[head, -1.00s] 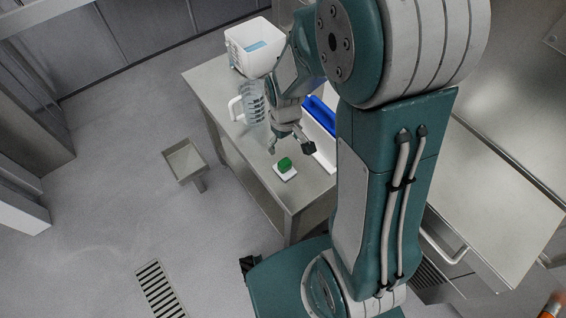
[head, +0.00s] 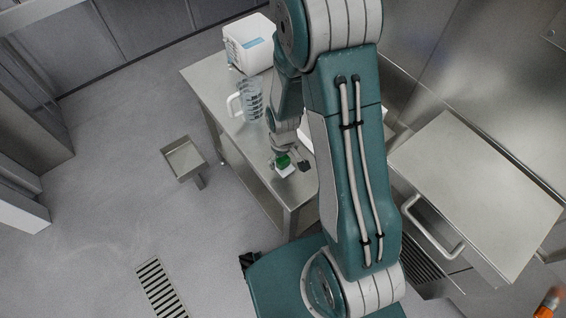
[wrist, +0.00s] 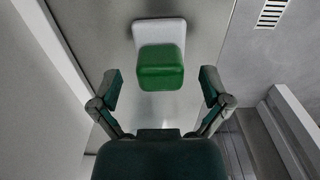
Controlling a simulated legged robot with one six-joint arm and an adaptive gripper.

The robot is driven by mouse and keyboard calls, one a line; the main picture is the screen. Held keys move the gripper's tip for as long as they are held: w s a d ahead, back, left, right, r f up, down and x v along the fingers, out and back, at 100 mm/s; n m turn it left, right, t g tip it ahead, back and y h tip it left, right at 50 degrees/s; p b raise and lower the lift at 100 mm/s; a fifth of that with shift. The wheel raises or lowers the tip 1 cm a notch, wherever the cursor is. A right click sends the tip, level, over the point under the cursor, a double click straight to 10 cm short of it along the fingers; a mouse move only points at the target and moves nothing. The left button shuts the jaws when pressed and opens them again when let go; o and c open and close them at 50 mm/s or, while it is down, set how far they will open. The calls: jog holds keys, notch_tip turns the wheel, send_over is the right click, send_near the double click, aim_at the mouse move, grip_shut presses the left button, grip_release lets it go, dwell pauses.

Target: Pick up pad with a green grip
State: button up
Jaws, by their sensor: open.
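The pad is a white plate (wrist: 159,30) with a green block grip (wrist: 161,68) on top. It lies on the steel table near the table's front corner, and the head view shows its white part (head: 286,171) and green grip (head: 282,160). My gripper (wrist: 159,90) is open, with its two fingers spread wider than the green grip. In the wrist view the grip sits ahead of the fingertips, centred between them. No contact shows. In the head view my gripper (head: 290,160) is close above the pad and partly covers it.
A clear measuring jug (head: 250,99) and a white box (head: 249,45) stand farther back on the steel table (head: 215,85). My arm hides the table's right part. A small steel stand (head: 184,160) is on the floor to the left, and a steel unit with a handle (head: 475,190) is at right.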

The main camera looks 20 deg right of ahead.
jog(key=shift+f, duration=0.25)
jog(key=c, duration=1.2)
jog(key=shift+c, duration=0.2)
